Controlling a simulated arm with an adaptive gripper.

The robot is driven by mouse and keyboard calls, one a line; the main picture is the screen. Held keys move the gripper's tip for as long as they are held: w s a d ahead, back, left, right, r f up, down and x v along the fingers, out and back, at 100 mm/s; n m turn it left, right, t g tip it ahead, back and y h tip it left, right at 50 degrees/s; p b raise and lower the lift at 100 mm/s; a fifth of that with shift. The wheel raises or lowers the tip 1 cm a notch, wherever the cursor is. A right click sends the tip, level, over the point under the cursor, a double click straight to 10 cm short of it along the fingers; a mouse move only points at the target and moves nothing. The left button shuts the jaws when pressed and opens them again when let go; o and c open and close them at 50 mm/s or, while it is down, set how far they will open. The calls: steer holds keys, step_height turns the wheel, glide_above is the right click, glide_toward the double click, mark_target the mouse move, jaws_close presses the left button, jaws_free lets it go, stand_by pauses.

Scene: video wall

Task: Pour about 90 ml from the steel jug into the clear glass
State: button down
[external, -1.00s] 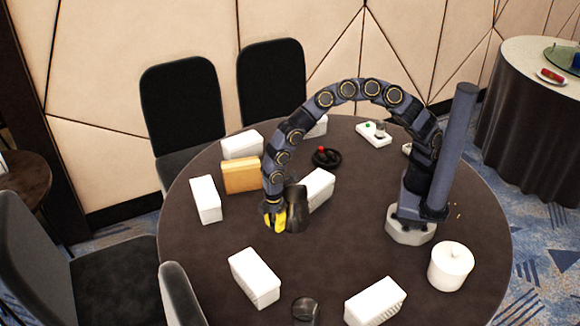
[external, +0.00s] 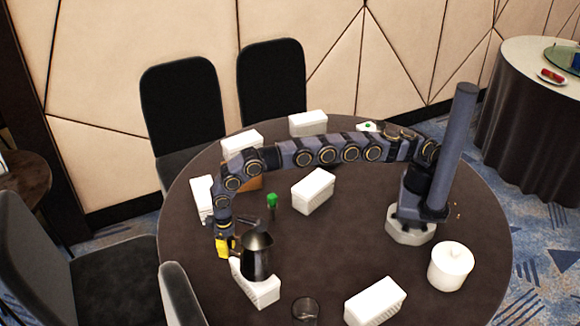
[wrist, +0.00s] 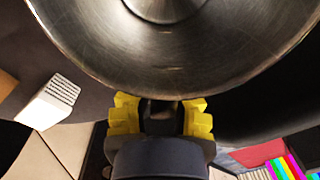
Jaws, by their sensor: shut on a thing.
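The steel jug (external: 257,257) is dark and shiny and looks upright in the external view. My gripper (external: 226,246), with yellow fingers, is at its left side. In the wrist view the yellow fingers (wrist: 160,115) are shut on the jug's dark handle, and the round steel jug (wrist: 185,50) fills the upper part. The clear glass (external: 305,309) stands near the table's front edge, to the right of and nearer the camera than the jug. Its lower part is cut off by the picture edge, and it cannot be made out in the wrist view.
Another white box (external: 375,302) lies right of the glass, and one (external: 313,191) lies mid-table. A small green-topped item (external: 272,201) stands behind the jug.

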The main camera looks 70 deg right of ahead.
steer(key=shift+s+a+m, duration=0.2)
steer(key=shift+a+m, duration=0.15)
steer(key=shift+a, duration=0.65)
steer(key=shift+s+a+m, duration=0.15)
steer(key=shift+a+m, duration=0.2)
steer(key=shift+a, duration=0.6)
steer(key=shift+d+r, duration=0.1)
steer(key=shift+d, duration=0.05)
steer(key=shift+s+d+m, duration=0.25)
steer(key=shift+d+m, duration=0.5)
steer(key=shift+d, duration=0.3)
steer(key=shift+s+d+m, duration=0.25)
steer(key=shift+d+m, duration=0.5)
steer(key=shift+d, duration=0.3)
steer(key=shift+r, duration=0.1)
